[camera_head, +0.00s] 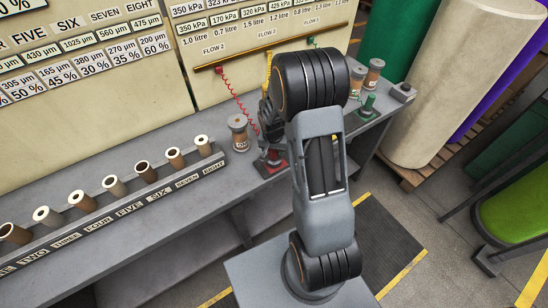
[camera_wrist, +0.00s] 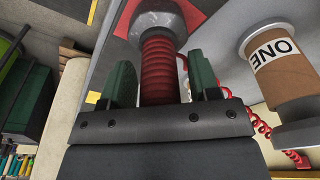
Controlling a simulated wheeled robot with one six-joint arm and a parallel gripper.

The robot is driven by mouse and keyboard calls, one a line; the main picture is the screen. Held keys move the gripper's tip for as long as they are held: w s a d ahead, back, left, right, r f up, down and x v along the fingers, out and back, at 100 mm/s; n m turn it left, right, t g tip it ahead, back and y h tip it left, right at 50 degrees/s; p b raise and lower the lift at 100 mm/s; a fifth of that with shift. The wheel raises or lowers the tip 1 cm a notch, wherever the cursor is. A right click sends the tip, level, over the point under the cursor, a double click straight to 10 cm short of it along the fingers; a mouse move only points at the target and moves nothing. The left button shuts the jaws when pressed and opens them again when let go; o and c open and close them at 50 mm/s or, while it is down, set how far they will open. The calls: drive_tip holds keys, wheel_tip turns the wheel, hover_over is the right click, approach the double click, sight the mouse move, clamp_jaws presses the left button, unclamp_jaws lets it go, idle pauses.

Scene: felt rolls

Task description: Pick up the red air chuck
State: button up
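The red air chuck (camera_wrist: 158,72) has a ribbed red handle and a grey round end. In the wrist view it stands between the two green-padded fingers of my gripper (camera_wrist: 163,78). Narrow gaps show between the handle and both fingers, so my gripper is open around it. In the head view my gripper (camera_head: 268,125) is over the bench at the red square (camera_head: 270,168), and the arm hides part of it. The red square (camera_wrist: 203,14) also shows behind the chuck in the wrist view. A red coiled hose (camera_head: 238,105) hangs from the rail.
A jar labelled ONE (camera_wrist: 290,75) stands close beside my gripper, and a similar jar (camera_head: 237,132) shows in the head view. A green chuck (camera_head: 368,105) and more jars (camera_head: 374,73) stand to the right.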

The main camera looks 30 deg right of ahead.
drive_tip(key=c, duration=0.9)
drive_tip(key=shift+r, duration=0.1)
drive_tip(key=shift+c, duration=0.5)
drive_tip(key=shift+w+r, duration=0.1)
